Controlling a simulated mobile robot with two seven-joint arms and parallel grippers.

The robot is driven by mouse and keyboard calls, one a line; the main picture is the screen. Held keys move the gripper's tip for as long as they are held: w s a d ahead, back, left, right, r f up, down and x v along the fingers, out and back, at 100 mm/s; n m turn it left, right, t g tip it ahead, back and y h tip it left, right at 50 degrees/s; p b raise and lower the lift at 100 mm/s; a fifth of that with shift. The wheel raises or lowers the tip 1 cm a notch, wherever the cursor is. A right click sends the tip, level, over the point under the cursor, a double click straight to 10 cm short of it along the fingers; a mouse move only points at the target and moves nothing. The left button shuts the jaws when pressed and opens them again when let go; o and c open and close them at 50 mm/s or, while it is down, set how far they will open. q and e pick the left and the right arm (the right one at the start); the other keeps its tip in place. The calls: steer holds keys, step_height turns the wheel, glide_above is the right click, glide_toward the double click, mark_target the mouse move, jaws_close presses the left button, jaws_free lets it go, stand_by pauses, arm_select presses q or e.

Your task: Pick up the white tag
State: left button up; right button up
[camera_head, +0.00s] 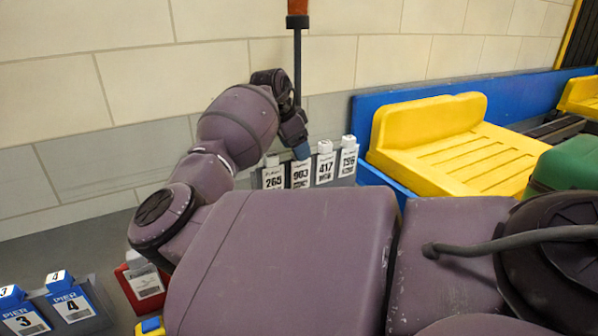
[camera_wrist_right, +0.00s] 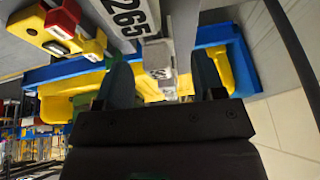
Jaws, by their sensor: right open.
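Several white tags stand in a row in a grey rack at the wall: 265 (camera_head: 273,177), 903 (camera_head: 301,174), 417 (camera_head: 325,168) and 196 (camera_head: 347,162). My right gripper (camera_head: 302,150) is at the top of the 903 tag and hides its upper end. In the right wrist view, my right gripper (camera_wrist_right: 162,82) is open, with a whitish tag top (camera_wrist_right: 158,56) between its fingers; contact cannot be told. My left gripper is out of view.
A yellow tray (camera_head: 440,150) sits on a blue conveyor (camera_head: 362,115) right of the rack. A dark rod with an orange top (camera_head: 297,60) stands behind the gripper.

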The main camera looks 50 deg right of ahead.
mark_target(298, 168)
steer(key=x, duration=0.4)
steer(key=shift+d+f+b, duration=0.15)
steer(key=shift+f+b, duration=0.1)
steer(key=shift+b, duration=0.05)
steer(key=shift+c, duration=0.3)
steer(key=c, duration=1)
